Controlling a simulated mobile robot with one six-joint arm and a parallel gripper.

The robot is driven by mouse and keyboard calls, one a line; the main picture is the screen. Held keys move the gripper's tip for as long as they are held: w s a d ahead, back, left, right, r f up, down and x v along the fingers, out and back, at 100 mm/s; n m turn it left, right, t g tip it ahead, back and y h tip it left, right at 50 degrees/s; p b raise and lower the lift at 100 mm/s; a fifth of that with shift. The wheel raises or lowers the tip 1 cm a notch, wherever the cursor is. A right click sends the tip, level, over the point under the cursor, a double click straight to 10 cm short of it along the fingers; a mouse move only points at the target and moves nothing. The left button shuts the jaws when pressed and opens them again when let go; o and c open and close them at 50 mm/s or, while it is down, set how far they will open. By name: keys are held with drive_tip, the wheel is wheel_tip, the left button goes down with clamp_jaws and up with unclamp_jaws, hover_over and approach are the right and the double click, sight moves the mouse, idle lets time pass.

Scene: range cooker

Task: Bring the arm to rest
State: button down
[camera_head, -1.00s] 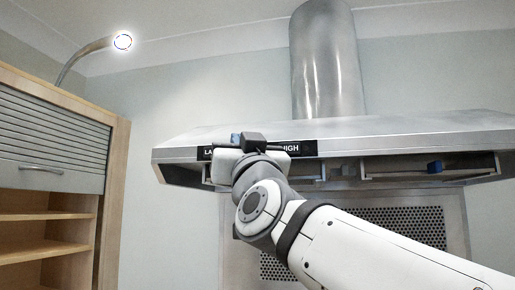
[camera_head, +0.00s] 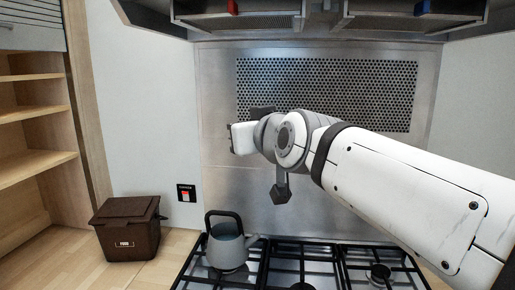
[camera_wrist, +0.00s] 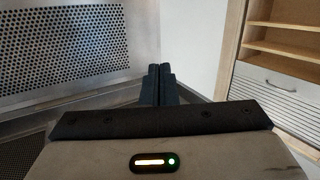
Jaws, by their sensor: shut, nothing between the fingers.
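My arm reaches in from the right in the head view, in front of the metal splashback (camera_head: 225,85) and above the hob. My gripper (camera_wrist: 161,72) shows in the wrist view with its two dark fingers together and nothing between them. In the head view the gripper end of the arm is turned partly away, and its fingertips are hard to make out. The gripper touches nothing that I can see.
Below the arm, a grey kettle (camera_head: 229,249) stands on the hob's left burner grate (camera_head: 312,262). A brown lidded box (camera_head: 128,228) sits on the wooden counter at left, near open shelves (camera_head: 35,163). The extractor hood (camera_head: 330,20) hangs overhead, with red and blue pieces at its underside.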

drive_tip(key=s+d+f+m+g+h, duration=0.1)
drive_tip(key=s+d+f+g+h, duration=0.2)
drive_tip(key=f, duration=0.6)
drive_tip(key=s+d+f+m+g+h, duration=0.15)
drive_tip(key=d+f, duration=0.35)
drive_tip(key=f, duration=0.5)
drive_tip(key=s+d+f+m+g+h, duration=0.1)
drive_tip(key=s+d+f+g, duration=0.2)
drive_tip(key=s+f, duration=0.4)
drive_tip(key=s+d+f+m+g+h+b, duration=0.1)
drive_tip(key=s+d+f+m+g, duration=0.1)
drive_tip(key=s+d+f+g, duration=0.2)
drive_tip(key=s+d+f, duration=0.1)
drive_tip(key=s+f, duration=0.2)
drive_tip(key=f, duration=0.2)
drive_tip(key=shift+d, duration=0.4)
